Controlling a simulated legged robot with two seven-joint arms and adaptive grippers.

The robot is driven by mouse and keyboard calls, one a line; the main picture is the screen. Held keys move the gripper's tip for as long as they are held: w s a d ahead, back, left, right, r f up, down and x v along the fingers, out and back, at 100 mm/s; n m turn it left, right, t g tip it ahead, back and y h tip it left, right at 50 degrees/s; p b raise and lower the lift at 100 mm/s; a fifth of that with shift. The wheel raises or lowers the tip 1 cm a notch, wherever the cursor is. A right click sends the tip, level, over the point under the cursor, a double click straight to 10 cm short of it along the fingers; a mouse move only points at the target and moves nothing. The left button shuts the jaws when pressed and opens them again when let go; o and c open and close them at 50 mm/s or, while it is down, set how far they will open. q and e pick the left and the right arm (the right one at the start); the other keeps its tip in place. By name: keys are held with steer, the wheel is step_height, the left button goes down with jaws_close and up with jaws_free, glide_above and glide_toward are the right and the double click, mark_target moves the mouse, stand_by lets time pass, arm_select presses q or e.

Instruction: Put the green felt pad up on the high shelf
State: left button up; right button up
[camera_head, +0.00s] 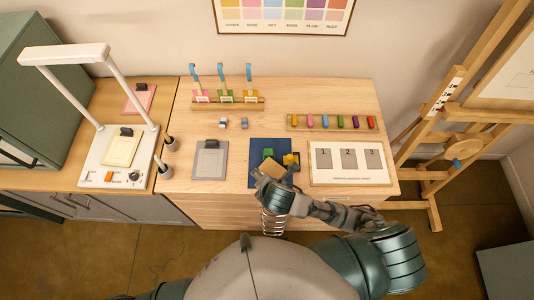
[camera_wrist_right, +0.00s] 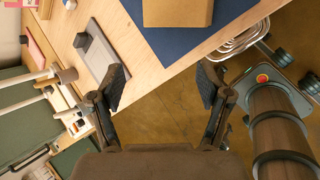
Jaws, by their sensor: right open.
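A small green piece (camera_head: 268,154), which may be the green felt pad, shows on the dark blue mat (camera_head: 256,146), just beyond my right gripper (camera_head: 272,176). A tan block (camera_head: 270,166) lies in front of it, partly covered by the gripper. In the right wrist view the tan block (camera_wrist_right: 178,12) sits on the blue mat (camera_wrist_right: 215,25) at the top edge; no green shows there. My right gripper (camera_wrist_right: 163,88) is open and empty, its fingers apart over the floor. My left gripper is out of view. I cannot make out which thing is the high shelf.
A yellow piece (camera_head: 291,159) is beside the green one. A grey board (camera_head: 210,162) lies left of the mat and a numbered white card (camera_head: 350,176) right. A wire holder (camera_head: 273,224) is at the table's front edge. A white frame (camera_head: 63,55) rises left.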

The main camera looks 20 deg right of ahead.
steer(key=w+d+n, duration=0.1)
steer(key=n, duration=0.2)
steer(key=w+d+n+t+h+b, duration=0.1)
steer(key=d+n, duration=0.1)
steer(key=n, duration=0.1)
steer(key=w+d+n+t+h+b, duration=0.1)
steer(key=n, duration=0.2)
steer(key=shift+w+d+r, duration=0.3)
steer(key=shift+r, duration=0.05)
glide_toward(268, 153)
steer(key=x, duration=0.4)
steer(key=shift+d+f, duration=0.1)
steer(key=shift+f, duration=0.3)
steer(key=x, duration=0.6)
steer(key=shift+w+d+r, duration=0.1)
steer(key=shift+w+d, duration=0.2)
steer(key=shift+a, duration=0.15)
steer(key=shift+a, duration=0.1)
steer(key=shift+c, duration=1)
steer(key=c, duration=0.8)
